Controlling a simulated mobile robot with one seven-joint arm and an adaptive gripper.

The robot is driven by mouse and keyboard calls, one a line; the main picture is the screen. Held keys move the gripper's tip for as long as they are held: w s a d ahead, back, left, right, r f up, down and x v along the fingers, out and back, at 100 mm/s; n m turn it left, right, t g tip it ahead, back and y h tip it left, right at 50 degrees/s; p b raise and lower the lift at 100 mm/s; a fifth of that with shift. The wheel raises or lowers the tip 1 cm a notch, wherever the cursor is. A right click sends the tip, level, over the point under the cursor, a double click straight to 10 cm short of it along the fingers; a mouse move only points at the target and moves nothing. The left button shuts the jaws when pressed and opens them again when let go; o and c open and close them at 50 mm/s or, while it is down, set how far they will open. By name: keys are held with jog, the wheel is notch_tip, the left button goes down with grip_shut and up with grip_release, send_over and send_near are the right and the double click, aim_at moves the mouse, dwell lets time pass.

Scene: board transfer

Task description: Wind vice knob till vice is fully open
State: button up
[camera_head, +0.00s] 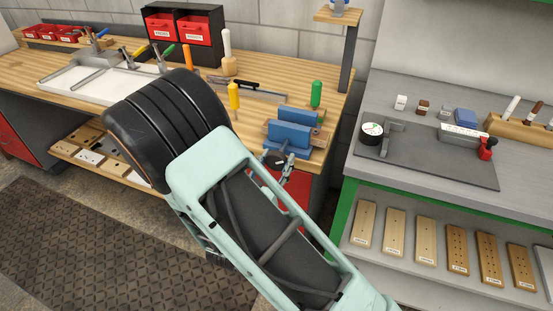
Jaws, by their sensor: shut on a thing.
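The blue vice (291,134) stands at the right front corner of the wooden workbench (334,88). Its blue jaws lie one behind the other; the width of the gap between them is hard to judge from this angle. The dark round vice knob (273,157) is on the vice's front side, partly hidden by my arm. My gripper (284,168) is at the knob, small in the picture and partly covered by my arm. It is shut on the knob.
Green (316,94) and yellow (234,95) handled tools stand close behind and left of the vice. A grey bench (362,163) with a dark mat (428,163) is to the right, across a narrow gap. Red bins (162,27) stand at the back.

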jog(key=n+p, duration=0.4)
jog(key=n, duration=0.2)
jog(key=shift+r+p, duration=0.2)
jog(key=shift+p, duration=0.1)
jog(key=n+p, duration=0.3)
jog(key=n, duration=0.2)
jog(key=shift+d+f, duration=0.1)
jog(key=shift+f, duration=0.05)
jog(key=o, duration=1.1)
jog(key=shift+s, duration=0.15)
jog(key=v, duration=1.1)
jog(key=shift+s, duration=0.4)
